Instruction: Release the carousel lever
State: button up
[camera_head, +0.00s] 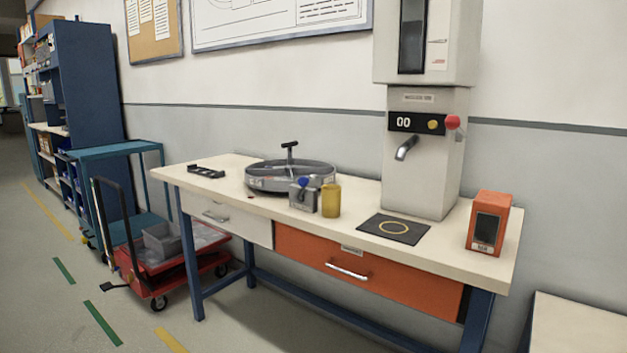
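A round grey carousel (272,178) sits on the workbench, left of the middle. A black T-shaped handle (289,148) stands up from its centre. A small grey box (304,195) with a blue knob (303,183) stands at the carousel's front right edge; I cannot tell whether the knob belongs to the carousel lever. A yellow cylinder (331,199) stands just right of the box. My gripper is not in view.
The cream workbench top (370,210) bears a dispenser (425,160), a black mat with a ring (394,229), an orange device (488,223) and a black tray (206,171). A red cart (170,270) stands left. The floor in front is clear.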

aim_at(303, 182)
jog(key=i+j+z, duration=0.1)
jog(key=i+z, duration=0.3)
jog(key=i+j+z, duration=0.35)
jog(key=i+l, duration=0.1)
jog(key=i, duration=0.05)
